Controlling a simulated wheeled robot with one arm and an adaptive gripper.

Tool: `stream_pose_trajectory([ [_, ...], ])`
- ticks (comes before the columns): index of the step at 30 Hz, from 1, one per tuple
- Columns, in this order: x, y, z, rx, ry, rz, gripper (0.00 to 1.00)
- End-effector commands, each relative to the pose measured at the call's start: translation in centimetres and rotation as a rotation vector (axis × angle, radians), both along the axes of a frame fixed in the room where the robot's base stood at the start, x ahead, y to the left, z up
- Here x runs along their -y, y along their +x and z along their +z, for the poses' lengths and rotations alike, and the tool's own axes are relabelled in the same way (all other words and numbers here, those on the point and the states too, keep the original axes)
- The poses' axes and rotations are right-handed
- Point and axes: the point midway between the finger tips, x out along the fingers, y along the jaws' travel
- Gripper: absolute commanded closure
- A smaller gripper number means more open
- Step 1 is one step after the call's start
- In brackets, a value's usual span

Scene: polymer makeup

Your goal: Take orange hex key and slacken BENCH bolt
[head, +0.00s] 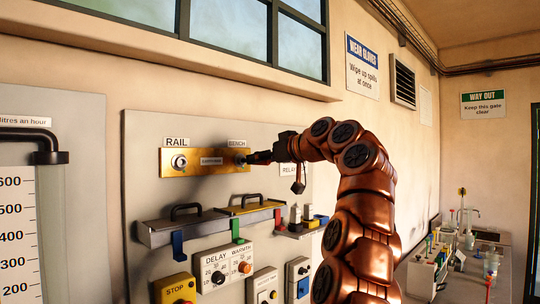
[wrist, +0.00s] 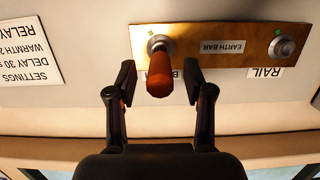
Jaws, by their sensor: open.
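The brass earth bar (head: 205,161) is on the wall panel, with the RAIL bolt (head: 180,162) at its left and the BENCH bolt (head: 241,160) at its right. The wrist view is upside down; there the BENCH bolt (wrist: 159,43) is on the left and the RAIL bolt (wrist: 281,47) on the right. The orange hex key's handle (wrist: 160,76) sticks out from the BENCH bolt towards the camera; its shaft is mostly hidden. My gripper (wrist: 160,88) is open, one finger on each side of the handle with gaps. In the head view my gripper (head: 262,157) is at the bar's right end.
A shelf with black handles (head: 185,229) and coloured clips juts out below the bar. DELAY and WARMTH dials (head: 228,268) are under it. The RELAY settings label (wrist: 26,55) is beside the bar. A window ledge (head: 200,50) runs above. A cluttered bench (head: 470,285) stands at right.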

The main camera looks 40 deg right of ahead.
Motion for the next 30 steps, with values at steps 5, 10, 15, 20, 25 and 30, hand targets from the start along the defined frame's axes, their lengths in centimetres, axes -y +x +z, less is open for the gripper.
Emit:
stream_pose_trajectory([
  [5,-0.4,2.3,-0.3,0.000,0.000,0.002,0.48],
  [10,-0.6,3.2,-0.6,0.001,0.001,0.003,0.48],
  [15,-0.6,3.2,-0.6,0.001,0.000,0.003,0.48],
  [20,-0.5,3.2,-0.6,0.001,0.001,0.002,0.61],
  [25,-0.5,3.2,-0.6,0.001,0.001,0.002,0.78],
  [30,-0.5,3.2,-0.6,0.001,0.001,0.002,0.96],
])
